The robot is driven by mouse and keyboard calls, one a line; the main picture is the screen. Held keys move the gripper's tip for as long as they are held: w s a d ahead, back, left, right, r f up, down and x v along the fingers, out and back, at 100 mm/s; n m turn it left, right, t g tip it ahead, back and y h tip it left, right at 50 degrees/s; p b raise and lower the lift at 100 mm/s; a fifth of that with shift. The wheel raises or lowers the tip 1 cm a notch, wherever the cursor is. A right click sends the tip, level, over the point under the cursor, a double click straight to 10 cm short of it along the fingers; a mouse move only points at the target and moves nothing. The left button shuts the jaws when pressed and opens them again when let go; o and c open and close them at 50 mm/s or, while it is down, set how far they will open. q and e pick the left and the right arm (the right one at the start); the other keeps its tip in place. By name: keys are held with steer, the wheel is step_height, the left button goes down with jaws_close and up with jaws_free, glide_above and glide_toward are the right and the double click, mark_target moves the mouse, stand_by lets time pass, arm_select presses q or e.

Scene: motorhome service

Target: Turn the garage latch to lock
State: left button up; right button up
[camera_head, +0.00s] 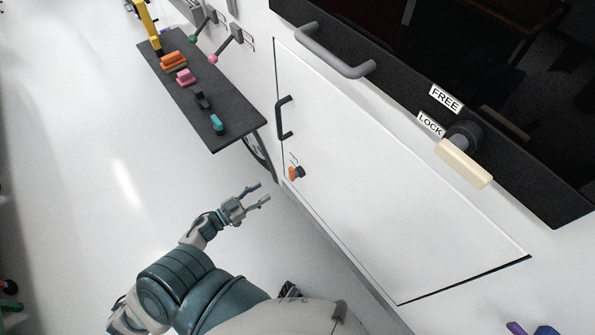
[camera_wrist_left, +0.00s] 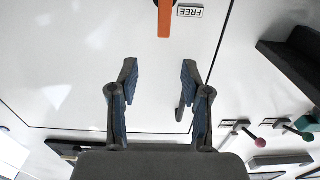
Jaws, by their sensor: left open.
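A small orange latch (camera_head: 295,173) with a dark base sits on the white garage door (camera_head: 370,190), near its lower left edge in the head view. In the left wrist view an orange bar (camera_wrist_left: 165,18) shows at the top edge, beside a FREE label. A larger cream handle (camera_head: 464,163) on a dark grey hub sits on the black panel, by FREE and LOCK labels, pointing toward LOCK's lower right. My left gripper (camera_head: 262,194) is open and empty, left of and below the orange latch, apart from it. Its fingers (camera_wrist_left: 160,75) also show spread. My right gripper is not seen.
A dark shelf (camera_head: 206,108) with several coloured switches juts out at upper left. A black door handle (camera_head: 282,118) is above the orange latch. A grey bar handle (camera_head: 335,52) crosses the black panel.

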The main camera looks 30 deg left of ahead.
mark_target(289, 171)
arm_select(q)
steer(key=x, duration=1.3)
steer(key=shift+w+a+f, duration=0.15)
steer(key=shift+w+a, duration=0.15)
steer(key=shift+w, duration=0.05)
steer(key=shift+w+d, duration=0.3)
steer(key=shift+w, duration=0.05)
steer(key=shift+a, duration=0.25)
jaws_close()
